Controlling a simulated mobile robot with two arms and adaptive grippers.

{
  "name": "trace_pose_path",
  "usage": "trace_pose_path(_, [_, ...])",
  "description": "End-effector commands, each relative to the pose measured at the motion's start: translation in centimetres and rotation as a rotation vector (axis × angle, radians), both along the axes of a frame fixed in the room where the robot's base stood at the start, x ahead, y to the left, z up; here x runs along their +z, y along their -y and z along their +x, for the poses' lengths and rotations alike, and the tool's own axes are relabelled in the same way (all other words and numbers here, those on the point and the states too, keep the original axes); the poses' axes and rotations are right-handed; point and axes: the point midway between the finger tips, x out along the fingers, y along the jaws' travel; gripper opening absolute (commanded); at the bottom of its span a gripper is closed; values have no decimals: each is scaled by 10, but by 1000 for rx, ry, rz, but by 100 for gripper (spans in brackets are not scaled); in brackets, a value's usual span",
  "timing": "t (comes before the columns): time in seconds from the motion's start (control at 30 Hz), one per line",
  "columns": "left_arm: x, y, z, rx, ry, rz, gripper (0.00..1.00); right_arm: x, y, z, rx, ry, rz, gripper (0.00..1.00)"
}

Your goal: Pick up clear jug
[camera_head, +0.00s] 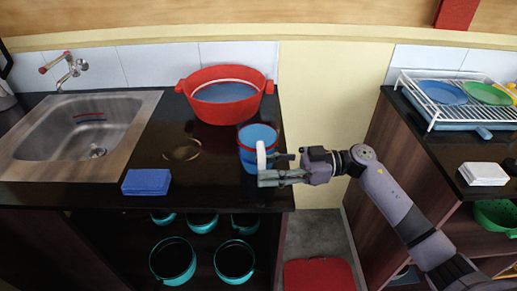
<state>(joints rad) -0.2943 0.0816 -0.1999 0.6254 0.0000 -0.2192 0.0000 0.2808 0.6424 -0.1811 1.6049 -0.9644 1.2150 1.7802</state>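A bluish, jug-like vessel (247,154) with a reddish band and a pale upright handle stands near the counter's right front edge. It is the most jug-like thing in view; I cannot tell whether its walls are clear. My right gripper (268,167) reaches in from the right at the handle. Its two fingers are apart, one behind and one in front, with the handle near their tips. Whether they touch the handle is unclear. The gripper hides the vessel's lower right part. My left gripper is not in view.
A large red pot (225,113) stands behind the vessel. A faint round glassy outline (182,151) and a blue sponge-like block (147,182) are to the left, beside the sink (85,130). Teal pots (173,261) sit below. A dish rack (455,103) stands on the right counter.

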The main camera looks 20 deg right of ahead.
Motion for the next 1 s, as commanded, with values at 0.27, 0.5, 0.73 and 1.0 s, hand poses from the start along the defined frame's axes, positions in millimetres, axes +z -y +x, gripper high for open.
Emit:
trace_pose_path(0.27, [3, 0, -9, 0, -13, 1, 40, 0, -16, 3, 0, 0, -2, 39])
trace_pose_path(0.5, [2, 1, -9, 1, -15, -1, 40, 0, -15, 3, 0, 0, -1, 30])
trace_pose_path(0.73, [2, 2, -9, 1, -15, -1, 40, 0, -15, 3, 0, 0, -1, 15])
trace_pose_path(1.0, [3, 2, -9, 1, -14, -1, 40, 0, -15, 3, 0, 0, -1, 0])
